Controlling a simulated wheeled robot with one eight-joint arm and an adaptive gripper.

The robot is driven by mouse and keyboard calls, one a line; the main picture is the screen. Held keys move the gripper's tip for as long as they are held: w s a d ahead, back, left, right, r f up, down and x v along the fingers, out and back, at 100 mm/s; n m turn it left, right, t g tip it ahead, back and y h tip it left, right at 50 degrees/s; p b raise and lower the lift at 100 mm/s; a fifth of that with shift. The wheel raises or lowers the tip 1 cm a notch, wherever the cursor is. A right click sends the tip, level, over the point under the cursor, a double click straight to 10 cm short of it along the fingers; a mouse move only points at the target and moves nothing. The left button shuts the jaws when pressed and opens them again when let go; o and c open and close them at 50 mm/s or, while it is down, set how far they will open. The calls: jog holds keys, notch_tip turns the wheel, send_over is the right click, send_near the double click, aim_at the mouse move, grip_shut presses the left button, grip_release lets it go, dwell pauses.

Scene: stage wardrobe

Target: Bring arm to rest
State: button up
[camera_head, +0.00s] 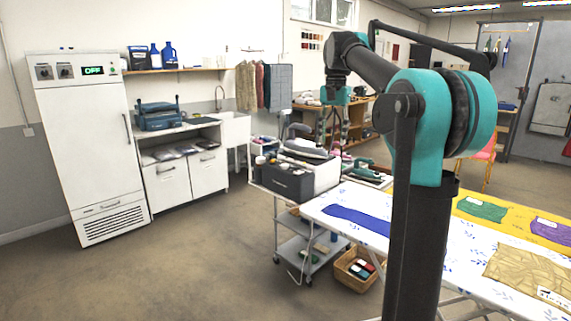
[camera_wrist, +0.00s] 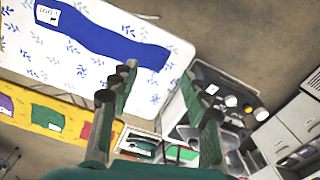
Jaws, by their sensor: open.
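My arm, teal and dark grey, rises in the head view and bends over toward the trolley. My gripper (camera_head: 341,108) hangs at its far end, above the area of the cart and table. In the wrist view my gripper (camera_wrist: 165,100) shows spread fingers with nothing between them. Below the fingers are the edge of a white patterned table (camera_wrist: 60,68) and a trolley (camera_wrist: 190,105). The gripper appears apart from all surfaces.
A blue cloth (camera_head: 358,219) lies on the white table; green, purple and tan cloths lie nearby. A wheeled trolley (camera_head: 298,240) carries a grey bin (camera_head: 287,183). A basket (camera_head: 345,274) stands on the floor. A white cabinet (camera_head: 85,150) stands left. The left floor is clear.

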jog(key=s+d+f+n+t, duration=0.1)
jog(key=s+f+n, duration=0.1)
jog(key=s+f, duration=0.65)
jog(key=s+d+f+n+t, duration=0.1)
jog(key=s+d+f+n, duration=0.15)
jog(key=f, duration=1.15)
jog(key=s+f+n+t, duration=0.2)
jog(key=s+f, duration=1.5)
jog(key=shift+s+d, duration=0.25)
jog(key=shift+s, duration=0.1)
